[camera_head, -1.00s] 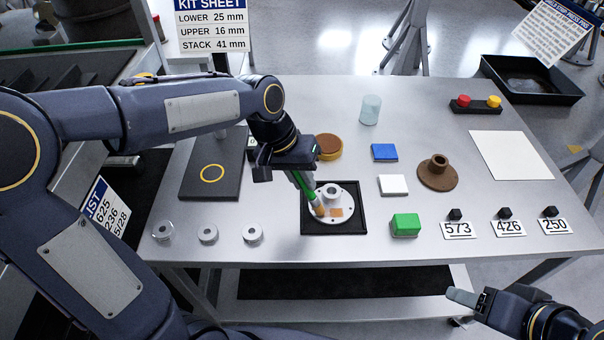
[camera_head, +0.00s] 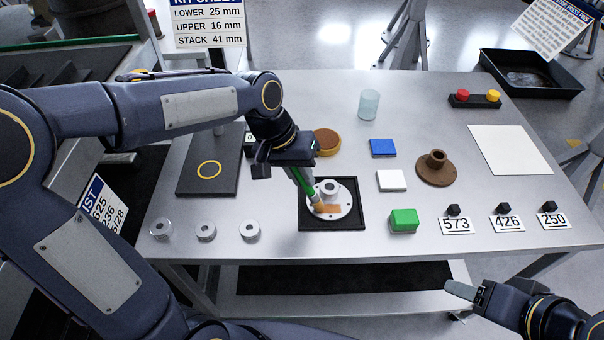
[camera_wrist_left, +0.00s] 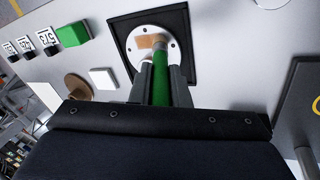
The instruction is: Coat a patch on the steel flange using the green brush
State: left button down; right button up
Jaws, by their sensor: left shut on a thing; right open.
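The steel flange (camera_head: 343,197), a pale disc with a raised hub and bolt holes, lies on a black square mat (camera_head: 347,226) on the table. My left gripper (camera_head: 301,174) is shut on the green brush (camera_head: 305,186) and holds it tilted, bristles down at the flange's near-left part. An orange-brown patch (camera_head: 329,209) shows on the flange beside the bristles. In the left wrist view the green handle (camera_wrist_left: 161,85) runs between the fingers to the flange (camera_wrist_left: 135,48). Whether the bristles touch is hard to tell. My right gripper (camera_head: 468,291) is open and empty off the table's front edge.
A brown-topped round tin (camera_head: 326,142) stands behind the flange. A green block (camera_head: 404,221), white tile (camera_head: 391,181), blue tile (camera_head: 383,148) and brown flanged part (camera_head: 436,170) lie to the right. Several metal rings (camera_head: 206,231) lie front left.

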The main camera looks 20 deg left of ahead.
pick_arm(q)
jog(key=shift+s+a+r+p, duration=0.1)
jog(key=shift+a+r+p, duration=0.25)
jog(key=shift+r+p, duration=0.15)
jog(key=r+p, duration=0.2)
jog(key=r, duration=0.1)
jog(key=shift+d, duration=0.35)
jog(key=shift+p+v, duration=0.7)
jog(key=shift+v, duration=0.1)
jog(key=shift+d+r+p, duration=0.15)
jog(key=shift+r+p, duration=0.9)
jog(key=shift+r, duration=0.2)
